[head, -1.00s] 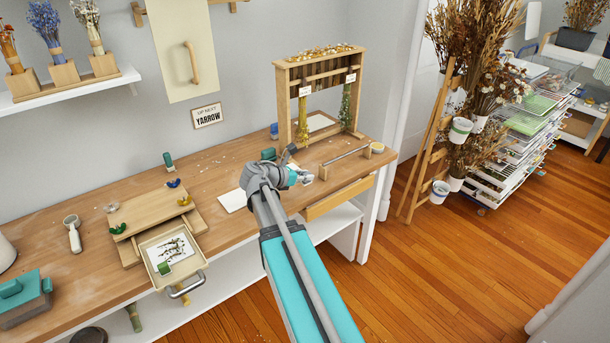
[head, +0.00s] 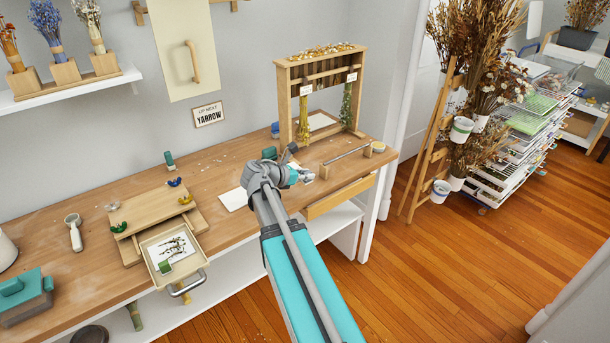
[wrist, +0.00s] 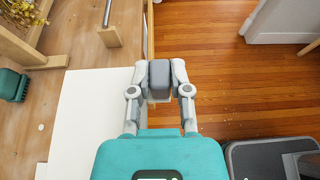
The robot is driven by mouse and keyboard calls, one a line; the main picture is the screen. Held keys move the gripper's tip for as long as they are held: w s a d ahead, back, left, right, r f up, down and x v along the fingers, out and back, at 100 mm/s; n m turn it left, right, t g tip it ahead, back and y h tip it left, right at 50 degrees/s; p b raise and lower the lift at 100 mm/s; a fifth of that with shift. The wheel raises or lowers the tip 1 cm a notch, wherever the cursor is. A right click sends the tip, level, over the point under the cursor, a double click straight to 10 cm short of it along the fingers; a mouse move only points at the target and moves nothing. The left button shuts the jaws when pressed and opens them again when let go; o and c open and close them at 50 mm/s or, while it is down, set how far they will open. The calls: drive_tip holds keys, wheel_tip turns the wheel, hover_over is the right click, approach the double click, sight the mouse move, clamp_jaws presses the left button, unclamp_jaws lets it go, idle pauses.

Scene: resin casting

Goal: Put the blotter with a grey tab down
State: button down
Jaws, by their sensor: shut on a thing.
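My gripper (wrist: 160,82) is shut on a grey block, which I take to be the grey tab (wrist: 160,72) of the blotter. A small pale part shows below it; the rest of the blotter is hidden by the tab and fingers. In the head view my gripper (head: 304,176) is over the bench's front edge, left of a small wooden post (head: 324,172). A white sheet (wrist: 85,115) lies on the bench left of the gripper in the wrist view, and also shows in the head view (head: 232,199). I cannot tell whether it joins the tab.
A wooden rack (head: 281,100) with hanging bundles stands behind the gripper. A rod (head: 346,156) rests across posts at the right. A green block (wrist: 12,85) is near the rack's foot. An open drawer (head: 204,262) juts out at left. Bare bench (head: 225,165) shows behind the sheet.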

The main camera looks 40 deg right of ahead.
sight(294, 166)
drive_tip(key=shift+w, duration=0.1)
drive_tip(key=shift+w+d+r, duration=0.1)
drive_tip(key=shift+w+r, duration=0.05)
drive_tip(key=shift+w, duration=0.4)
drive_tip(key=shift+w+d+f, duration=0.2)
drive_tip(key=shift+w+f, duration=0.05)
drive_tip(key=shift+w, duration=0.1)
drive_tip(key=w+d+f+b, duration=0.1)
drive_tip(key=w, duration=0.1)
drive_tip(key=w+d+f+b, duration=0.1)
drive_tip(key=w, duration=0.1)
drive_tip(key=w+d+f+b, duration=0.1)
drive_tip(key=w+b, duration=0.1)
drive_tip(key=w, duration=0.1)
drive_tip(key=shift+d+f, duration=0.35)
drive_tip(key=shift+d, duration=0.05)
drive_tip(key=w+f+b, duration=0.1)
drive_tip(key=w+d+f+b, duration=0.1)
drive_tip(key=w+f+b, duration=0.1)
drive_tip(key=f+b, duration=0.1)
drive_tip(key=shift+d, duration=0.3)
drive_tip(key=shift+w+d+f+b, duration=0.2)
drive_tip(key=shift+w+f+b, duration=0.2)
